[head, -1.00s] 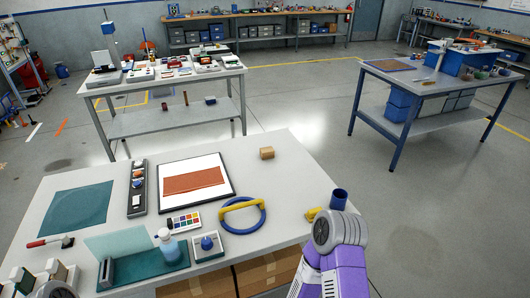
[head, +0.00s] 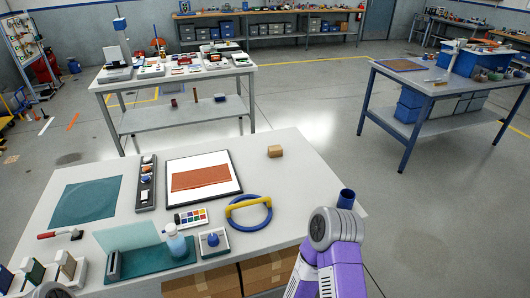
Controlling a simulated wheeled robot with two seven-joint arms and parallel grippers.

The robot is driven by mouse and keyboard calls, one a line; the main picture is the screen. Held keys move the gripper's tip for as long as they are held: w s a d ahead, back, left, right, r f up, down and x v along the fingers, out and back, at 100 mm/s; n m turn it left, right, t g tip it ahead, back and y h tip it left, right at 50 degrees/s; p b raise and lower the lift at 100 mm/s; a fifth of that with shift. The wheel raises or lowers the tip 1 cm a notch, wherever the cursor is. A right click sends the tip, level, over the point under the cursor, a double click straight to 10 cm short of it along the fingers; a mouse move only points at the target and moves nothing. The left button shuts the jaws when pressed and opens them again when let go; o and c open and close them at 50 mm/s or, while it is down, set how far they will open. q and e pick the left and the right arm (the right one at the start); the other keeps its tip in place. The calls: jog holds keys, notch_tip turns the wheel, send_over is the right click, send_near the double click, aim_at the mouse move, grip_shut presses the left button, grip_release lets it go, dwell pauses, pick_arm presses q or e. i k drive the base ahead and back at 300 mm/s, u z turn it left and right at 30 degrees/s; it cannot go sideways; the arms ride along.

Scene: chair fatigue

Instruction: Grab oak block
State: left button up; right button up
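The oak block (head: 275,151) is a small light-brown wooden block. It rests on the near white table (head: 310,170), toward its back right, to the right of the framed brown sheet, with clear space around it. My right arm comes in at the bottom right, purple with a grey joint, and hides the table's front right corner. Its gripper does not show. My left gripper is not in view either. Nothing is touching the block.
A blue-and-yellow ring handle (head: 249,211), a framed brown sheet (head: 202,179) and a dark blue cup (head: 346,198) share the table. A spray bottle (head: 175,241) stands front left. The tabletop around the block is free.

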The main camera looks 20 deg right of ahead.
aim_at(276, 151)
jog(key=u, duration=3.05)
jog(key=k, duration=2.45)
jog(key=z, duration=1.85)
jog(key=i, duration=0.25)
jog(key=z, duration=0.15)
